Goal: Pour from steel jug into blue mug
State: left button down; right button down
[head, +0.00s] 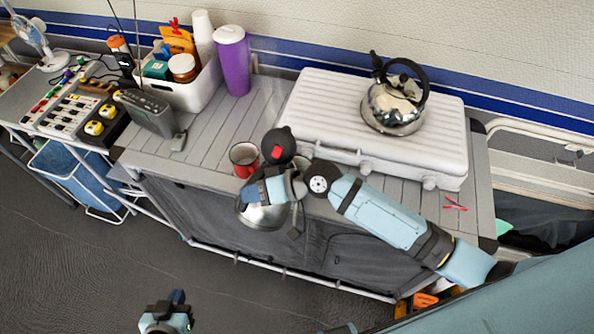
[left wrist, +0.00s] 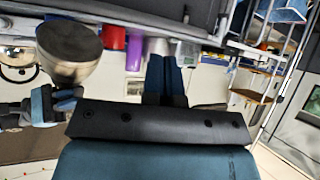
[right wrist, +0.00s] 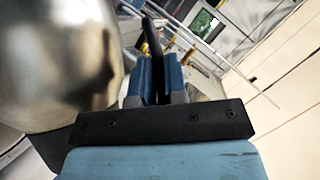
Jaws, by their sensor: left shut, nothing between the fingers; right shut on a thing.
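The steel jug (head: 262,215) is in front of the counter's front edge in the head view, partly covered by my right arm. My right gripper (head: 258,191) is shut on its dark handle. In the right wrist view the jug's shiny body (right wrist: 60,65) is left of the fingers, with the handle (right wrist: 152,38) between them. The jug also shows at the upper left of the left wrist view (left wrist: 68,52). My left gripper (head: 177,298) is shut and empty, low in the head view, away from the counter. I cannot make out a blue mug; my right arm hides part of the counter.
A red mug (head: 243,159) stands near the counter's front edge, just behind the jug. A white case (head: 318,110) bears a steel kettle (head: 394,106). A purple tumbler (head: 233,62) and a filled white bin (head: 192,94) stand at the back left. The left counter planks are mostly clear.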

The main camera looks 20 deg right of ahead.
aim_at(285, 155)
jog(key=shift+w+d+r+m+y+b, duration=0.2)
jog(key=shift+w+d+m+y+b, duration=0.15)
jog(key=shift+b, duration=0.45)
jog(key=shift+w+d+y+b, duration=0.15)
jog(key=shift+d+y+b, duration=0.1)
jog(key=shift+b, duration=0.3)
jog(key=shift+w+d+r+m+y+b, duration=0.25)
jog(key=shift+d+m+y+b, duration=0.2)
jog(key=shift+b, duration=0.3)
jog(key=shift+w+d+r+m+y+b, duration=0.15)
jog(key=shift+w+d+m+y+b, duration=0.2)
jog(key=shift+m+y+b, duration=0.25)
jog(key=shift+w+d+r+m+y, duration=0.2)
jog(key=shift+d+r+m, duration=0.1)
jog(key=shift+r, duration=0.1)
jog(key=shift+w+d+r+m+y, duration=0.15)
jog(key=shift+d+r+m, duration=0.1)
jog(key=shift+r, duration=0.15)
jog(key=shift+w+d+r+b, duration=0.25)
jog(key=shift+d+b, duration=0.15)
jog(key=shift+b, duration=0.1)
jog(key=shift+w+d+r+m+y+b, duration=0.2)
jog(key=shift+w+d+m+y+b, duration=0.15)
jog(key=shift+d, duration=0.15)
jog(key=shift+w+d+r+m+y+b, duration=0.2)
jog(key=shift+w+d+y+b, duration=0.1)
jog(key=shift+d, duration=0.15)
jog(key=shift+w+d+r, duration=0.1)
